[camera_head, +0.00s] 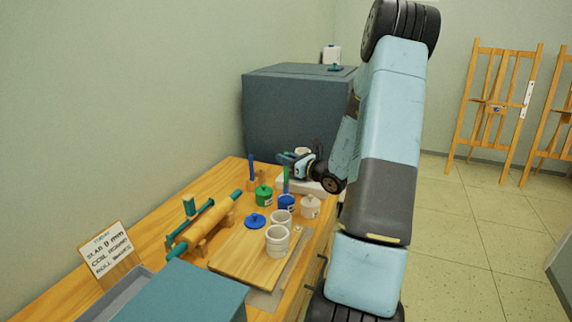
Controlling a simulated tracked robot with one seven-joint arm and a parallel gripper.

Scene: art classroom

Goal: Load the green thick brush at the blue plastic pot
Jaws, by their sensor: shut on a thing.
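The green thick brush (286,177) stands upright. My gripper (287,160) is shut on its upper end, and the arm reaches in from the right. The brush's lower end meets the top of the blue plastic pot (287,204); I cannot tell how deep it goes, as the bristles are hidden. The blue pot stands on the wooden table with its top open. A blue lid (256,220) lies apart from it, to the left and nearer.
A lidded green pot (263,196) and a lidded white pot (309,206) flank the blue pot closely. Two white cups (277,241) stand in front on a wooden board (232,250). A blue brush (251,166) stands behind left. A rolling pin (212,218) lies left. A large grey box (290,110) stands behind.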

